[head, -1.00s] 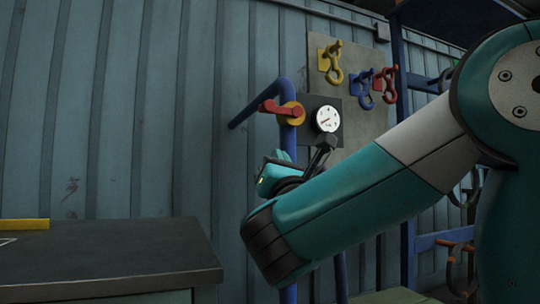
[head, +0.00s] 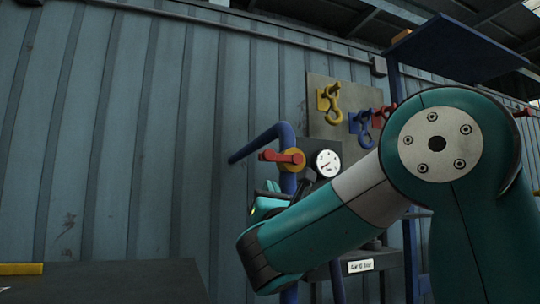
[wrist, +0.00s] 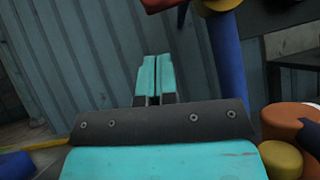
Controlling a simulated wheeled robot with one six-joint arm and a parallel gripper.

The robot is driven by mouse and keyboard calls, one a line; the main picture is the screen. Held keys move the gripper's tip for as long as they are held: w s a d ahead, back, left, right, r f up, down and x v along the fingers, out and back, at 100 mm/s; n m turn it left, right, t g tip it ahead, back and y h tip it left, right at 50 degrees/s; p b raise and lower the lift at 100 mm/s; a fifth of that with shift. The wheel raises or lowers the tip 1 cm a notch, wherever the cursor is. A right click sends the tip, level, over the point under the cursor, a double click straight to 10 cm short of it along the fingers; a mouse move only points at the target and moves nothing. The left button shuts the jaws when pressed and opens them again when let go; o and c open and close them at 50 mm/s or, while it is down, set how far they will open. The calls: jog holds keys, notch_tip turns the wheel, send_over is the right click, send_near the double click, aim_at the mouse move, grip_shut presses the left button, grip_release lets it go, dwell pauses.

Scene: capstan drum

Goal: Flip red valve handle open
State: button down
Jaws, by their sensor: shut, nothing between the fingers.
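The red valve handle (head: 280,155) points left from a yellow hub (head: 293,160) on a vertical blue pipe (head: 288,184). In the wrist view the red handle (wrist: 160,4) is cut off at the top edge, the yellow hub (wrist: 217,5) is at its right and the blue pipe (wrist: 227,60) runs down. My gripper (wrist: 154,62) is shut and empty, its two teal fingers together, left of the pipe and below the handle in the picture. In the head view my gripper (head: 270,187) is small and partly hidden by my arm. No contact with the handle shows.
A white gauge (head: 328,163) sits just right of the valve. Yellow (head: 329,104) and blue (head: 361,127) hooks hang on a board above. A dark table top (head: 100,282) is at lower left. A blue shelf (head: 455,45) is at upper right. Corrugated wall stands behind.

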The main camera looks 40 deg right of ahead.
jog(key=r+p, duration=0.1)
jog(key=w+r+p, duration=0.1)
jog(key=r, duration=0.1)
jog(key=d+r+p, duration=0.1)
jog(key=r, duration=0.1)
jog(key=shift+w+d, duration=0.1)
jog(key=shift+w, duration=0.15)
